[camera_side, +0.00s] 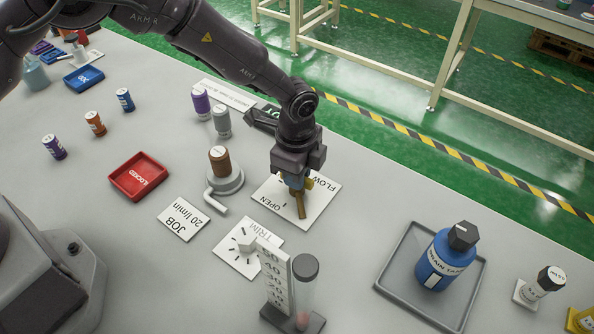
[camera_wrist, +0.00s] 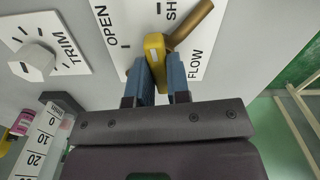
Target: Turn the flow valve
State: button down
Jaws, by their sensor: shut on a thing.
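The flow valve has a yellow handle (camera_wrist: 154,48) and a brass-brown bar or pipe (camera_side: 300,205), on a white plate (camera_side: 326,205) marked FLOW, OPEN and, in the wrist view, a partly hidden "SH" word. My gripper (camera_side: 294,184) points down over the plate. In the wrist view my gripper (camera_wrist: 161,66) has its two blue fingers on either side of the yellow handle and is shut on it. The brown bar also shows in the wrist view (camera_wrist: 190,25), slanting up right from the handle. In the side view my gripper hides most of the handle.
A TRIM plate with a knob (camera_side: 247,246) and a flow tube on a stand (camera_side: 304,290) are near the front. A brown-topped column (camera_side: 220,162) stands left of the valve. A blue drain bottle (camera_side: 446,258) sits in a grey tray (camera_side: 393,277) at right.

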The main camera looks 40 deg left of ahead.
jog(key=n, duration=1.2)
jog(key=shift+n, duration=1.9)
jog(key=shift+r+n, duration=0.1)
jog(key=shift+n, duration=0.2)
jog(key=c, duration=1.1)
grip_release()
notch_tip(320, 180, up, 13)
jog(key=shift+f, duration=0.1)
